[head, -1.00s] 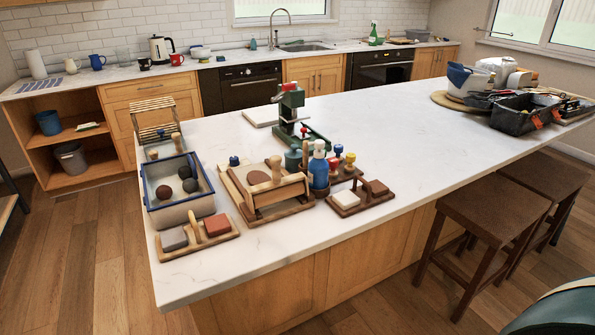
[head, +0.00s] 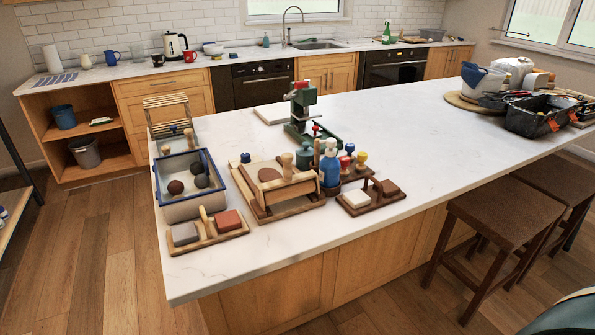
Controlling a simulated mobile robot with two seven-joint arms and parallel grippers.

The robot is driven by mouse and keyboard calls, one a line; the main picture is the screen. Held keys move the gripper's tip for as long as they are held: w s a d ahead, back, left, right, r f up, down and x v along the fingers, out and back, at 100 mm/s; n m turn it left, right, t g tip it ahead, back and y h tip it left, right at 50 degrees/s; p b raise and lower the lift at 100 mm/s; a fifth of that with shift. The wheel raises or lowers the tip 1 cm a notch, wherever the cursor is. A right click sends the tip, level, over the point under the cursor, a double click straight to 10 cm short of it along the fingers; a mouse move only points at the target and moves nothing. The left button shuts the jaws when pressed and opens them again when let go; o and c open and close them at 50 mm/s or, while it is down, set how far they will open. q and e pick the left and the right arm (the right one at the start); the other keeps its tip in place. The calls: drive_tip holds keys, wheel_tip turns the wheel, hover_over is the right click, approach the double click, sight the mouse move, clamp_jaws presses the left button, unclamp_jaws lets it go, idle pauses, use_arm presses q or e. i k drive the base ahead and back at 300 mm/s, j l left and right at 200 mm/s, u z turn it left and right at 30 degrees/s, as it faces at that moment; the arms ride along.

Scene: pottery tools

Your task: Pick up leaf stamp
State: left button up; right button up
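Several small knobbed stamps stand on the white island counter. Another small blue-topped piece (head: 245,158) stands at the back of a wooden board. Their stamping faces are hidden or too small, so I cannot tell which is the leaf stamp. Neither of my grippers is in view.
The counter (head: 410,135) is clear between the pottery tools and the black crate (head: 541,116) at right. A blue-rimmed bin (head: 183,208) with balls, a wooden frame (head: 288,194) and a green press (head: 303,112) crowd the left. Stools (head: 500,211) stand in front.

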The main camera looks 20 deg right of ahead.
sight(362, 156)
drive_tip(key=u, duration=0.2)
drive_tip(key=l+u, duration=0.35)
drive_tip(key=k+l+u, duration=0.2)
drive_tip(key=l+u, duration=0.2)
drive_tip(key=k+l, duration=0.15)
drive_tip(key=l, duration=0.25)
drive_tip(key=k+l+u, duration=0.15)
drive_tip(key=l, duration=0.2)
drive_tip(key=k+l, duration=0.1)
drive_tip(key=l, duration=0.3)
drive_tip(key=u, duration=0.05)
